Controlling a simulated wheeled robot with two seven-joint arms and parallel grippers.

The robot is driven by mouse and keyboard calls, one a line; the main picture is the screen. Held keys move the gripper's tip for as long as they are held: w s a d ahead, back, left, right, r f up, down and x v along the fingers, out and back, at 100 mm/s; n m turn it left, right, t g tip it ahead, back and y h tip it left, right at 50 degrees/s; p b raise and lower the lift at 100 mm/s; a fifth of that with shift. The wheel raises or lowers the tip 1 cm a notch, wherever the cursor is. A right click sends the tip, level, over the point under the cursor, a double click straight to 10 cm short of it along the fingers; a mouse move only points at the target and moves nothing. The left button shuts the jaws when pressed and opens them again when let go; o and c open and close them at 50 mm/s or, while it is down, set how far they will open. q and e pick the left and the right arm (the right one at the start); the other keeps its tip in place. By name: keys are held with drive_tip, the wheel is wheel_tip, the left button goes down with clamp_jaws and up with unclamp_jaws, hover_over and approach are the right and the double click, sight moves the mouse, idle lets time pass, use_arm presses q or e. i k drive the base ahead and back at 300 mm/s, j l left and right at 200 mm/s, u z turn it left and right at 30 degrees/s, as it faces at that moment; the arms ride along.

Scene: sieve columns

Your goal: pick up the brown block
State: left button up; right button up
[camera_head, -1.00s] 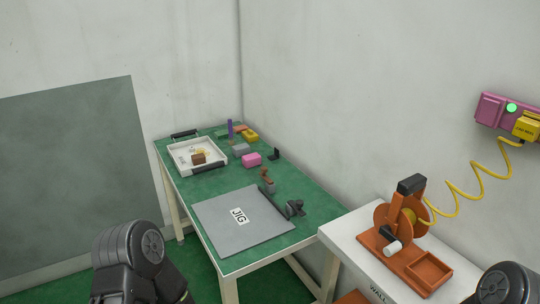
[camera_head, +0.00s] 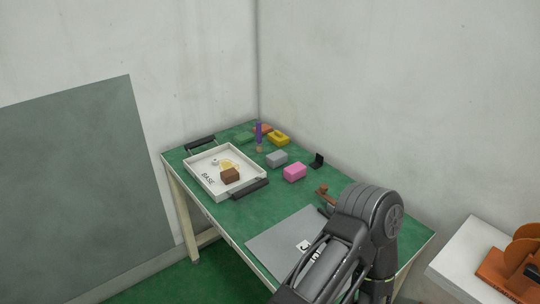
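The brown block (camera_head: 230,176) is a small box inside the white tray marked BASE (camera_head: 193,174), towards its near right side. A small yellowish piece (camera_head: 229,164) lies just behind it, with a small pale item (camera_head: 214,162) to its left. No gripper touches the block. One of my arms rises in the lower right and covers part of the grey jig sheet, but no fingers show. Both grippers are out of view.
The tray has black handles (camera_head: 249,188) and stands on the green table (camera_head: 240,215). A pink block (camera_head: 294,172), a grey block (camera_head: 277,158), a yellow block (camera_head: 279,138) and a purple post (camera_head: 258,134) stand to its right and behind. A white side bench (camera_head: 466,262) is at right.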

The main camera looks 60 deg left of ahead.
sight(228, 177)
drive_tip(key=k+j, duration=0.15)
drive_tip(key=j, duration=0.3)
drive_tip(key=k+j+z, duration=0.1)
drive_tip(key=j, duration=0.35)
drive_tip(key=k+j, duration=0.2)
drive_tip(key=j, duration=0.2)
drive_tip(key=k+j+z, duration=0.1)
drive_tip(key=j, duration=0.35)
drive_tip(key=k+j, duration=0.2)
drive_tip(key=j, duration=0.2)
drive_tip(key=k+j+z, duration=0.15)
drive_tip(key=j, duration=0.25)
drive_tip(key=k+j, duration=0.2)
drive_tip(key=j, duration=0.2)
